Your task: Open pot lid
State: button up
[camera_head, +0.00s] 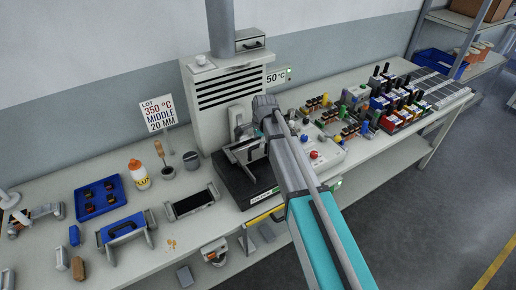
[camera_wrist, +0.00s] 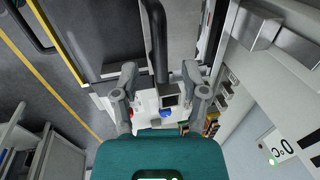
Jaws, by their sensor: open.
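My gripper (camera_wrist: 160,68) is open in the wrist view, one grey finger on each side. A black bar (camera_wrist: 156,35), which looks like a handle, runs down from the top edge between the fingers; I cannot tell if they touch it. A broad dark grey flat surface (camera_wrist: 105,35) lies left of the bar. In the head view, my arm reaches to a black-based machine (camera_head: 238,186) with a grey upright housing (camera_head: 226,95) behind it. The arm hides part of this machine. I cannot clearly make out the pot lid or its edges there.
A control box (camera_head: 326,160) with coloured buttons and crowded connector racks (camera_head: 405,108) stand right. A sign (camera_head: 158,112) stands behind.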

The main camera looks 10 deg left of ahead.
aim_at(254, 147)
jog(key=shift+w+a+f+b, duration=0.1)
jog(key=shift+f+b, duration=0.45)
jog(key=shift+f, duration=0.15)
jog(key=shift+w+a+f+b, duration=0.1)
jog(key=shift+f+b, duration=0.45)
jog(key=shift+f, duration=0.1)
grip_shut()
